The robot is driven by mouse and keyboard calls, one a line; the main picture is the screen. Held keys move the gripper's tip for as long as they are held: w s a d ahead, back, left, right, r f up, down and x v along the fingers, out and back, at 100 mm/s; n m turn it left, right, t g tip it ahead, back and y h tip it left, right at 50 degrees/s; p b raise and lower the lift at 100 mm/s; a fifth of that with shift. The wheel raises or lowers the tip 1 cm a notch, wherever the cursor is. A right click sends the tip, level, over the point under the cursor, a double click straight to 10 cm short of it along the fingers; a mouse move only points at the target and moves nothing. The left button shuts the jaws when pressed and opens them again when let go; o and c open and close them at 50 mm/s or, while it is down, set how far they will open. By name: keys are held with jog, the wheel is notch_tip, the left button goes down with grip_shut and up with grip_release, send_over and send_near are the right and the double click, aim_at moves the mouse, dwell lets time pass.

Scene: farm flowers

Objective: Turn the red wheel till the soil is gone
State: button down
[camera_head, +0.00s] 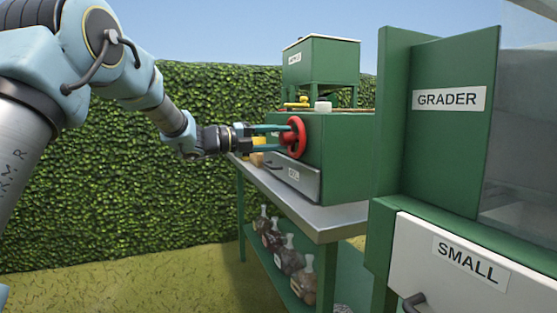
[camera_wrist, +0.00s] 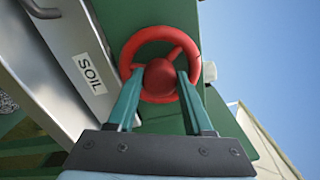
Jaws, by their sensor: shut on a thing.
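The red wheel (camera_head: 293,137) is on the side of a green machine box (camera_head: 335,150) on the bench. It also shows in the wrist view (camera_wrist: 160,42), with a round red hub and spokes. My gripper (camera_head: 280,138) reaches it from the left. In the wrist view my gripper (camera_wrist: 158,80) has its two teal fingers on either side of the red hub, shut on it. A grey drawer (camera_head: 292,178) below the wheel carries a label that reads SOIL in the wrist view (camera_wrist: 89,72). The drawer's inside and any soil are hidden.
A green hopper (camera_head: 320,62) stands above the box. A green grader (camera_head: 450,110) with a white drawer marked SMALL (camera_head: 465,260) fills the right side. A hedge (camera_head: 110,180) is behind; grass lies left of the bench.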

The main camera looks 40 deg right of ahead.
jog(key=m+b, duration=0.2)
jog(key=b, duration=0.2)
jog(key=f+m+b, duration=0.1)
jog(key=m+b, duration=0.2)
jog(key=b, duration=0.1)
jog(key=m+b, duration=0.2)
jog(key=b, duration=0.1)
jog(key=shift+r+m, duration=0.3)
jog(key=shift+r, duration=0.1)
jog(key=shift+c, duration=1.5)
grip_release()
jog(key=shift+r, duration=0.1)
jog(key=shift+a, duration=0.15)
jog(key=p+v, duration=0.1)
jog(key=v, duration=0.9)
jog(key=shift+a, duration=0.3)
jog(key=shift+w, duration=0.15)
